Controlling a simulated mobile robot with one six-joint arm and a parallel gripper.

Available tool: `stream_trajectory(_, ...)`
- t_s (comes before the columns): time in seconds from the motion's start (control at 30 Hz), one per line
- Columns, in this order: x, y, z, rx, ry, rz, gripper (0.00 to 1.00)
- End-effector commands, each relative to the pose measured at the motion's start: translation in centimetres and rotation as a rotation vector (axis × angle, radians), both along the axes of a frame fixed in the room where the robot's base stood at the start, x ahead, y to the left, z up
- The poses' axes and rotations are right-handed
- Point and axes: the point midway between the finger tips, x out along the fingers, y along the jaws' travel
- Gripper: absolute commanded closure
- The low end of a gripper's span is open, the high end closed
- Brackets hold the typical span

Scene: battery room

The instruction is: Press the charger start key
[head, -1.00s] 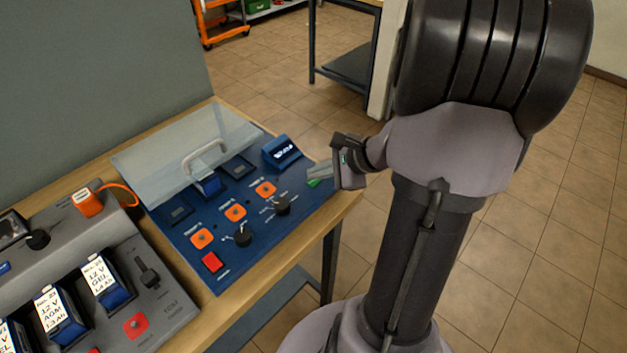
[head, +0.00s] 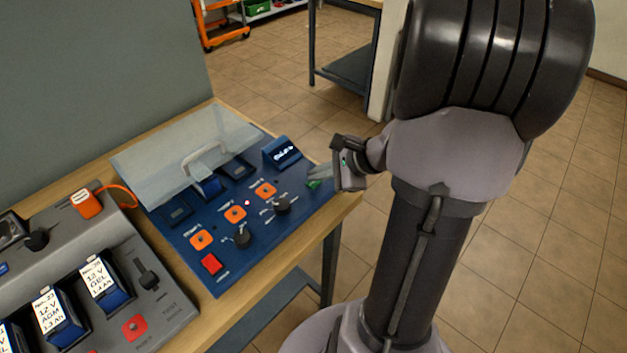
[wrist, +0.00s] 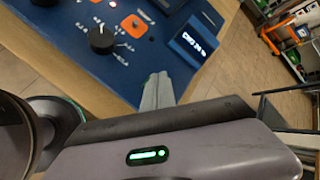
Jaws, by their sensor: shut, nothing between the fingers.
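The charger panel (head: 222,262) is a blue board on a wooden bench. A small green key (head: 314,184) sits near its right edge. My gripper (head: 318,173) is shut and empty, its fingertips right at the green key and partly over it. A small display (head: 282,152) stands behind, with lit text. A small light (head: 247,202) glows between two orange buttons.
The panel also carries orange buttons (head: 265,189), black knobs (head: 243,237), a red key (head: 211,264) and a clear raised cover with a handle (head: 190,150). A grey battery unit (head: 172,318) stands to the left. Open floor lies right of the bench.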

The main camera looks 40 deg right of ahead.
Motion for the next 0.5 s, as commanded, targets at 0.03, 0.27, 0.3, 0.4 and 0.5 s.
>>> stream_trajectory(0.03,0.01,-0.01,0.51,-0.001,0.000,0.001,1.00)
stream_trajectory(0.27,0.01,-0.01,1.16,0.000,-0.001,-0.001,1.00)
stream_trajectory(0.3,0.01,-0.01,1.11,0.000,-0.001,-0.001,1.00)
stream_trajectory(0.4,0.01,-0.01,1.10,0.000,-0.001,-0.001,1.00)
stream_trajectory(0.5,0.02,-0.01,1.29,0.000,-0.001,-0.001,1.00)
